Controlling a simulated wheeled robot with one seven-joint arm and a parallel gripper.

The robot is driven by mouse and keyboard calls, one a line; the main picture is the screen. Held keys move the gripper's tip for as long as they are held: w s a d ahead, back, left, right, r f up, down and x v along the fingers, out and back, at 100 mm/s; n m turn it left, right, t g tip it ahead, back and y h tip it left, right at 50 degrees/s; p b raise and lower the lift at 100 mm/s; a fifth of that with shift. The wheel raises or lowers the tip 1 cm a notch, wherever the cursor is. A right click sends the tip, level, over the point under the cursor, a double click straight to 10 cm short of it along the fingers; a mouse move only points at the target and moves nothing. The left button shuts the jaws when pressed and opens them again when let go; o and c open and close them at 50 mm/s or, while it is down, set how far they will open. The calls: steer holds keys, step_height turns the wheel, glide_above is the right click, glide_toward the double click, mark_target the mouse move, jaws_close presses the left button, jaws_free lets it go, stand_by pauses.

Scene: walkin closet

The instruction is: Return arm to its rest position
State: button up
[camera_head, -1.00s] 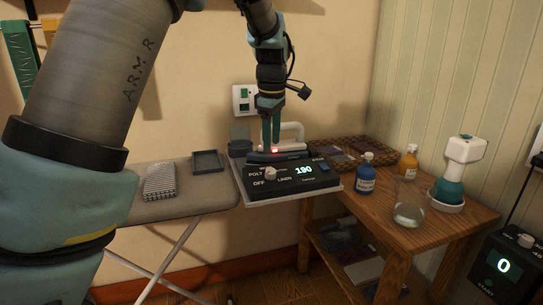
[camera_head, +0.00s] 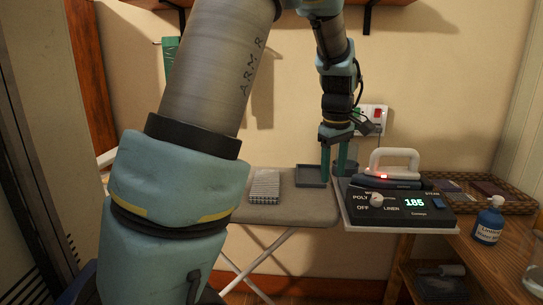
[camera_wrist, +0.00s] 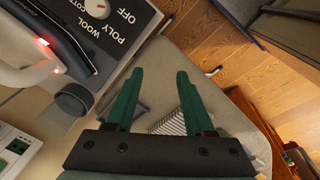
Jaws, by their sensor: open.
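My gripper (camera_head: 333,160) is open and empty, with green fingers pointing down. In the head view it hangs left of the iron, above the back edge of the ironing board (camera_head: 240,213). In the wrist view my gripper (camera_wrist: 160,95) has a clear gap between its fingers, with the board below. My arm reaches up from the lower left and bends down at the top.
The iron (camera_head: 394,164) with a lit red lamp rests on a control station (camera_head: 405,222) reading 185. A striped block (camera_head: 264,187) and grey tray (camera_head: 311,176) lie on the board. A blue bottle (camera_head: 488,222) stands on the wooden table (camera_head: 462,246).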

steer(key=s+a+f+m, duration=0.3)
steer(key=s+a, duration=0.3)
steer(key=a, duration=0.6)
steer(key=s+a+f+m, duration=0.4)
steer(key=s+a, duration=0.2)
steer(key=a, duration=0.6)
steer(key=shift+s, duration=0.1)
